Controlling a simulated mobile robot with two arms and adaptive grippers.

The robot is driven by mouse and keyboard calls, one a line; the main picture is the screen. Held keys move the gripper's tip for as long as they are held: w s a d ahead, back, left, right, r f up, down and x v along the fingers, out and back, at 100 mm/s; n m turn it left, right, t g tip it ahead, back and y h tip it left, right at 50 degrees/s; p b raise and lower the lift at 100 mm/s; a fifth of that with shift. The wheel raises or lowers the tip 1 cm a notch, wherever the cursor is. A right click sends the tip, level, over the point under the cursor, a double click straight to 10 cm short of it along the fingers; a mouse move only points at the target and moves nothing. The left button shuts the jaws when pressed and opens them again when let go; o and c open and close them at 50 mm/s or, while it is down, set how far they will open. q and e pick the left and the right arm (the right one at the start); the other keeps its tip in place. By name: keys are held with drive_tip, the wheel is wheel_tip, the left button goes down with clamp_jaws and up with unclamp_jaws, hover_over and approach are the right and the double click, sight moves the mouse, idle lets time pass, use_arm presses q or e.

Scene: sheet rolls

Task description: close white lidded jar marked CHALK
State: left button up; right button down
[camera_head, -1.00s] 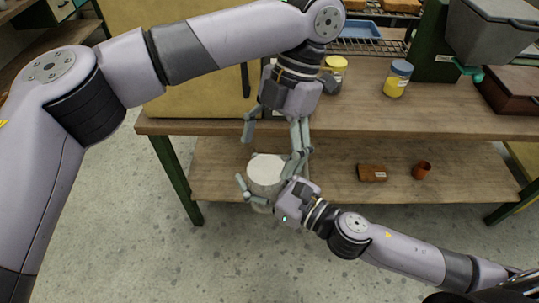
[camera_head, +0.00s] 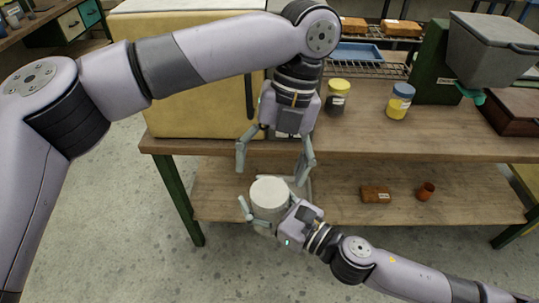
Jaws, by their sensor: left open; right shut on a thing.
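The white jar (camera_head: 269,195) is in the middle of the head view, in front of the table's lower shelf. Its round white top faces up; whether this is a lid set in place or how tightly it sits I cannot tell, and no CHALK marking shows. My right gripper (camera_head: 262,218) is shut on the jar, with fingers around its lower side. My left gripper (camera_head: 275,160) is above and behind the jar, pointing down. Its fingers are spread wide and it is empty.
A wooden table (camera_head: 440,130) stands behind, with a yellow-lidded jar (camera_head: 337,98), a blue-lidded jar (camera_head: 399,101) and a large tan box (camera_head: 190,70) on top. The lower shelf (camera_head: 330,200) holds a brown box (camera_head: 375,194) and a small orange-brown cup (camera_head: 426,191).

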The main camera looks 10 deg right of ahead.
sight(269, 191)
use_arm(q)
drive_tip(key=n, duration=0.6)
drive_tip(key=shift+a+r+h, duration=0.1)
drive_tip(key=shift+r+h, duration=0.2)
drive_tip(key=n, duration=0.3)
drive_tip(key=shift+r+n+t, duration=0.1)
drive_tip(key=shift+n+t, duration=0.2)
drive_tip(key=shift+n, duration=0.1)
drive_tip(key=n, duration=0.4)
drive_tip(key=shift+r+h, duration=0.2)
drive_tip(key=shift+h, duration=0.2)
drive_tip(key=n, duration=0.5)
drive_tip(key=shift+s+a+r+n+t+h, duration=0.1)
drive_tip(key=shift+s+r+n+t+h, duration=0.05)
drive_tip(key=shift+r+n+t+h, duration=0.15)
drive_tip(key=n, duration=0.3)
drive_tip(key=shift+r+n, duration=0.15)
drive_tip(key=shift+n, duration=0.15)
drive_tip(key=n, duration=0.3)
drive_tip(key=shift+s+a+r+n+t+h, duration=0.1)
drive_tip(key=shift+s+r+n+t+h, duration=0.1)
drive_tip(key=shift+n+t+h, duration=0.15)
drive_tip(key=shift+f, duration=0.1)
drive_tip(key=shift+f, duration=3.95)
